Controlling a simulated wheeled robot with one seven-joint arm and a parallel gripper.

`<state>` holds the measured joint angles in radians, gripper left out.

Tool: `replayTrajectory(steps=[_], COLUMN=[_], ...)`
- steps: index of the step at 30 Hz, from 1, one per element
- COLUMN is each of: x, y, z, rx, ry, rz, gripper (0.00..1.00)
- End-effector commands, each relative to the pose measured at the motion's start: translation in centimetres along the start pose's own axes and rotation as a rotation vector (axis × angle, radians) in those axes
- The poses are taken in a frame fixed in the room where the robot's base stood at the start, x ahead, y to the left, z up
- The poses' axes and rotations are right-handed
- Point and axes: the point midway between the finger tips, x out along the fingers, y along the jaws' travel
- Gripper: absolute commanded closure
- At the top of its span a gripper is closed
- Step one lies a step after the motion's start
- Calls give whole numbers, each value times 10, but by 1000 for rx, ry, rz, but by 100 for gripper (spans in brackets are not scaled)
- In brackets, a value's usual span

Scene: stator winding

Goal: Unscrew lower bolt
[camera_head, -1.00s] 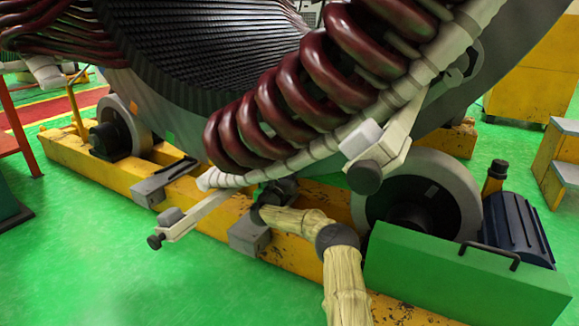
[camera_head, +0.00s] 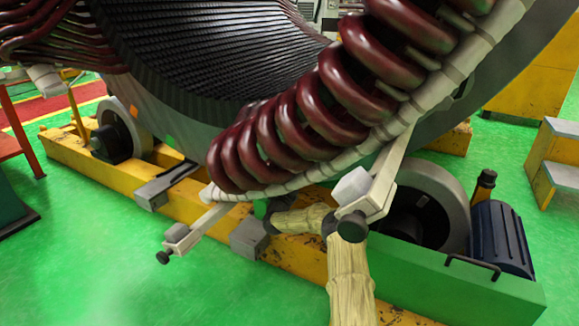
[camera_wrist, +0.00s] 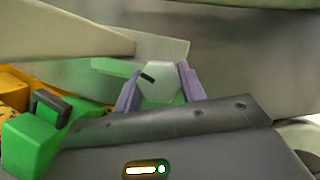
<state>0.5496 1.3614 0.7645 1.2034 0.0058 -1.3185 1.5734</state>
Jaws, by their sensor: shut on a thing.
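In the wrist view, the two purple fingers of my gripper (camera_wrist: 159,90) stand on either side of a pale, hexagonal bolt head (camera_wrist: 162,82) and grip it. The bolt head has a dark mark and sits in front of a light grey bracket plate. In the head view, my arm reaches under the dark red coils (camera_head: 320,105), and my gripper and the gripped bolt are hidden there. Pale brackets with blocks and dark knobs show at the lower left (camera_head: 185,238) and right (camera_head: 365,195) of the white ring.
The stator (camera_head: 200,60) rests on rollers, one at the left (camera_head: 122,130), on a yellow base (camera_head: 80,160). A green box (camera_head: 450,285) and a blue motor (camera_head: 502,240) stand at the right. Open green floor (camera_head: 120,270) lies in front at the left.

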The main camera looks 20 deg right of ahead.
Motion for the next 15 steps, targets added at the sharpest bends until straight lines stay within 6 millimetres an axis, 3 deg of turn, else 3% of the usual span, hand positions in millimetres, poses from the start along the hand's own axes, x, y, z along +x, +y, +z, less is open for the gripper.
replayTrajectory(steps=[1,15], x=[-1,-2], y=[-1,-1], z=[8,4], rx=[-43,-412], ry=[-4,-4], rz=[29,180], gripper=[82,82])
